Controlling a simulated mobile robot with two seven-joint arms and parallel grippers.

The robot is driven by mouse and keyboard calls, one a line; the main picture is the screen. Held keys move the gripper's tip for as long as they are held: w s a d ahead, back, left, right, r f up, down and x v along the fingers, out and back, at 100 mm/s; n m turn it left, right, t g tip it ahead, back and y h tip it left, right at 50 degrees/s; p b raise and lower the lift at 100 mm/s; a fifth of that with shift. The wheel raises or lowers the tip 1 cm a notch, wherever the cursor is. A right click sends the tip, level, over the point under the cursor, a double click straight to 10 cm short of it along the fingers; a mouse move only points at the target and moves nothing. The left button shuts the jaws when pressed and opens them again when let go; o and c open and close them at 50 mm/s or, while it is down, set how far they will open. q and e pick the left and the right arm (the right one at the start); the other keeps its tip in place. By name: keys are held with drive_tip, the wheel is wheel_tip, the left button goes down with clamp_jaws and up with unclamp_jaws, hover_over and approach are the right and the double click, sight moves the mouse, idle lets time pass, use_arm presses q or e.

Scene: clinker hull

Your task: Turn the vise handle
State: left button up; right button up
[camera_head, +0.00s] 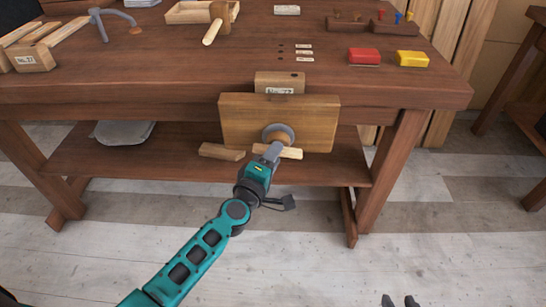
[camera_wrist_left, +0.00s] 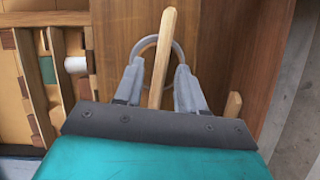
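The vise's wooden front jaw (camera_head: 235,110) is on the front edge of the workbench. Its grey round screw hub (camera_head: 278,129) faces me. The light wooden vise handle (camera_head: 292,153) shows beside my left gripper (camera_head: 272,149). In the left wrist view the handle (camera_wrist_left: 162,50) runs upright between the two fingers of the left gripper (camera_wrist_left: 158,78), with the grey hub (camera_wrist_left: 178,48) behind. Gaps show on both sides of the handle, so the gripper is open around it. My right gripper (camera_head: 399,300) shows only its two fingertips, apart and empty, at the bottom edge.
A mallet (camera_head: 219,22), a red box (camera_head: 364,56) and a yellow box (camera_head: 411,58) are on the workbench (camera_head: 170,68). A wooden block (camera_head: 221,152) is left of the handle, near the lower shelf (camera_head: 130,165). The floor in front is clear.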

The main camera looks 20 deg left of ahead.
use_arm(q)
clamp_jaws()
idle(0.3)
drive_tip(key=m+g+p, duration=0.1)
drive_tip(key=m+p, duration=0.1)
drive_tip(key=p, duration=0.4)
drive_tip(key=shift+r+m+p, duration=0.15)
drive_tip(key=shift+m+p, duration=0.2)
drive_tip(key=shift+m, duration=0.05)
unclamp_jaws()
